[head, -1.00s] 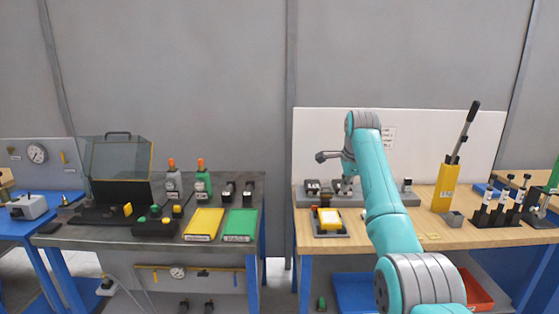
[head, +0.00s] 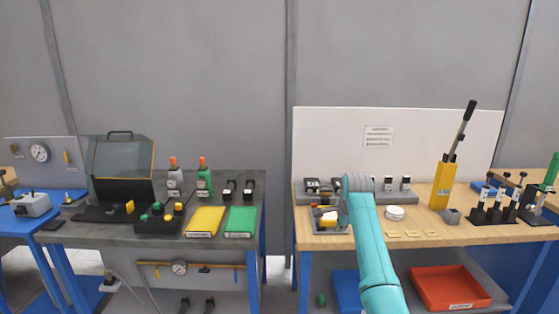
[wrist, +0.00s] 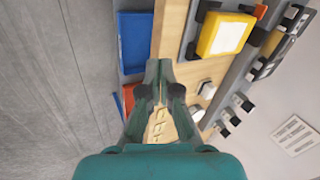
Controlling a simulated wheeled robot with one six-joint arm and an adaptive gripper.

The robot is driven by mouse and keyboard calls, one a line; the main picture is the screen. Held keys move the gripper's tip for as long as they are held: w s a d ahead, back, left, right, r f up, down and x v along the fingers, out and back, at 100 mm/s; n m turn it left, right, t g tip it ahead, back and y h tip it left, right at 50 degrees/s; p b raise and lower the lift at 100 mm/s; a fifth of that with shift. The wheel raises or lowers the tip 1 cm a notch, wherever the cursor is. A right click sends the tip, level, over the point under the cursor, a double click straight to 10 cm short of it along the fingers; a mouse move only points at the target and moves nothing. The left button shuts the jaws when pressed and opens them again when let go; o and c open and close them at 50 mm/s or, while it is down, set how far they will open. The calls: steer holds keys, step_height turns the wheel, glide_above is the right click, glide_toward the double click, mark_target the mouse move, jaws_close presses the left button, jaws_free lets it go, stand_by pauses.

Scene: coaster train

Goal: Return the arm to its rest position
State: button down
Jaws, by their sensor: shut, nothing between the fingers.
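My teal arm (head: 368,240) rises from the bottom of the head view, its grey joint (head: 357,183) in front of the right bench. My gripper (wrist: 160,82) shows in the wrist view with its dark fingers together and nothing between them. It points along the front edge of the wooden bench (wrist: 172,35), and a tan patch with raised shapes shows between the finger links. In the head view the arm hides most of the gripper, so I cannot make out its fingers there.
A yellow block (wrist: 223,34) in a dark fixture is beside the gripper. A white round piece (head: 395,212) and a yellow hand-lever pump (head: 443,183) stand on the right bench. A red bin (head: 450,288) and a blue bin (head: 347,290) are below. A gap separates the benches.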

steer(key=s+f+n+t, duration=0.15)
steer(key=s+f, duration=0.45)
steer(key=f, duration=0.7)
steer(key=s+f+n+t, duration=0.1)
steer(key=s+f+n, duration=0.1)
steer(key=s+f, duration=0.8)
steer(key=s+a+f+n+t, duration=0.1)
steer(key=s+f+n, duration=0.1)
steer(key=s+f, duration=0.65)
steer(key=s+f+n+t, duration=0.1)
steer(key=s+f+n, duration=0.1)
steer(key=s+f, duration=0.65)
steer(key=s+r+n+t, duration=0.15)
steer(key=s+r, duration=0.25)
steer(key=s, duration=0.9)
steer(key=s+r+n+t, duration=0.1)
steer(key=s+r+n, duration=0.25)
steer(key=s, duration=0.95)
steer(key=s+r+n+t, duration=0.2)
steer(key=s+r+n, duration=0.1)
steer(key=s+r, duration=1.4)
step_height(320, 180, up, 4)
steer(key=shift+s+a+f, duration=0.1)
steer(key=shift+s+a, duration=0.1)
steer(key=shift+a, duration=0.15)
